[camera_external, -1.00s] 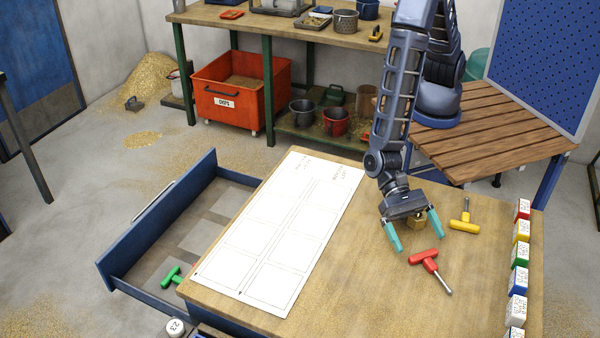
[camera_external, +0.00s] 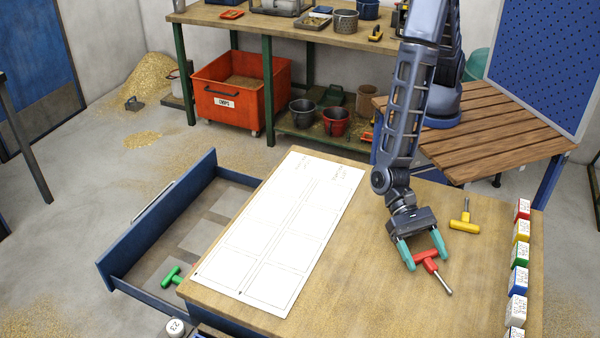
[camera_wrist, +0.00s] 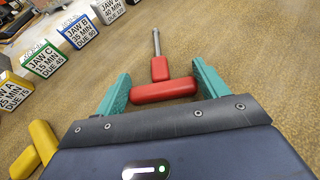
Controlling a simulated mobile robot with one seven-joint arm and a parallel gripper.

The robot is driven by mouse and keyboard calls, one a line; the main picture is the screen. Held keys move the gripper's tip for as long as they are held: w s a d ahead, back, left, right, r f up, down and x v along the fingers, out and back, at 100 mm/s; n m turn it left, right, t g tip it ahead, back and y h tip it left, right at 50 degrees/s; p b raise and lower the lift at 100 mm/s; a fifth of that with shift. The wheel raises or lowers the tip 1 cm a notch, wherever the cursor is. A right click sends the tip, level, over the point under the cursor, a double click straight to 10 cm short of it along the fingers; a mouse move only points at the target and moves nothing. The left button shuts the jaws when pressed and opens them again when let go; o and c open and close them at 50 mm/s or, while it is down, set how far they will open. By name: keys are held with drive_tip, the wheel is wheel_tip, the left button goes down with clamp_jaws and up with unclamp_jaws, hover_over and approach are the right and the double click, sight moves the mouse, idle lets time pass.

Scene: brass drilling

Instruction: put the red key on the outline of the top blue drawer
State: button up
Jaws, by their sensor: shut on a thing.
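The red key (camera_external: 431,266) is T-shaped with a metal shaft and lies at the wooden bench top's right part. My gripper (camera_external: 426,258) is down at it, shut on its red handle, one teal finger at each end. The wrist view shows the handle (camera_wrist: 165,91) between the fingers, the shaft pointing away from the palm. The blue drawer (camera_external: 137,240) stands open at the left of the bench. Its floor has several pale grey patches (camera_external: 207,236); their finer outlines are too small to tell. A green key (camera_external: 172,277) lies in its near end.
A yellow key (camera_external: 464,217) lies right of my gripper. Several labelled blocks (camera_external: 521,231) line the bench's right edge. A white sheet with printed boxes (camera_external: 285,235) lies flat between my gripper and the drawer. The wood between sheet and gripper is clear.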

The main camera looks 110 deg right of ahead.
wheel_tip(320, 180, up, 20)
drive_tip(key=w+d+f+m+t+h, duration=0.1)
drive_tip(key=w+d+f+m+t, duration=0.3)
drive_tip(key=w+d, duration=0.8)
drive_tip(key=w+d+f+m+t+h, duration=0.3)
drive_tip(key=w+d, duration=0.5)
drive_tip(key=d, duration=0.8)
drive_tip(key=w+d+f+m+t+h, duration=0.1)
drive_tip(key=d+m+t, duration=0.1)
drive_tip(key=d, duration=0.9)
drive_tip(key=w+d+f+m+t+h, duration=0.2)
drive_tip(key=d+m, duration=0.1)
drive_tip(key=d, duration=0.8)
drive_tip(key=w+d+f+m+t+h, duration=0.1)
drive_tip(key=d+m+h, duration=0.1)
drive_tip(key=d, duration=0.9)
drive_tip(key=shift+w+f+m+t, duration=0.3)
drive_tip(key=shift+f+t, duration=0.1)
